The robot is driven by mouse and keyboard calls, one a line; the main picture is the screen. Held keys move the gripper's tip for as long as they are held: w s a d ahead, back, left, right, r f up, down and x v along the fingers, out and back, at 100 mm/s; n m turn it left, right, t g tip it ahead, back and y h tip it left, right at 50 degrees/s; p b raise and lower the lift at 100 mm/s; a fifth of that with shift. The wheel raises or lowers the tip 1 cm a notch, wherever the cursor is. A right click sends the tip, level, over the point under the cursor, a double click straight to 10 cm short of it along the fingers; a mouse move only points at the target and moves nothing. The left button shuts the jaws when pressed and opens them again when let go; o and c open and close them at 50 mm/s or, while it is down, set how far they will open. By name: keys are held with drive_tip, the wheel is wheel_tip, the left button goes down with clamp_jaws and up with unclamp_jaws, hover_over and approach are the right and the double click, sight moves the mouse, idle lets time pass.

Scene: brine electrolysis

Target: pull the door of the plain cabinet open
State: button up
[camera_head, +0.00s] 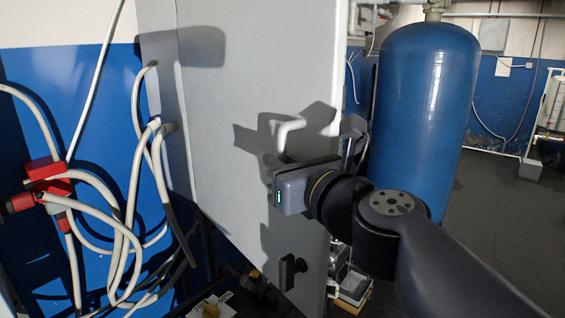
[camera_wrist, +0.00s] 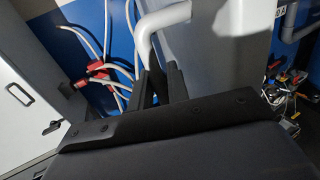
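The plain cabinet's door (camera_head: 240,110) is a tall pale grey panel in the middle of the head view. Its handle (camera_head: 287,130) is a white bent bar near the right part of the door. My gripper (camera_wrist: 158,86) is at this handle, and its body hides the handle's lower part in the head view. In the wrist view the white handle (camera_wrist: 160,20) curves down between the two dark fingers, which are close around it. The pale panel (camera_wrist: 230,40) shows to the right of the fingers. I cannot tell whether the door stands ajar.
A blue tank (camera_head: 425,100) stands right of the cabinet, close behind my arm. Grey cables (camera_head: 125,220) and red connectors (camera_head: 45,180) hang on the blue wall at left. A black latch (camera_head: 290,270) sits low on the panel. Open floor (camera_head: 510,210) lies at far right.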

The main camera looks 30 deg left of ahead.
drive_tip(key=v, duration=1.1)
drive_tip(key=shift+a, duration=0.15)
drive_tip(key=x, duration=1.1)
drive_tip(key=shift+d, duration=0.25)
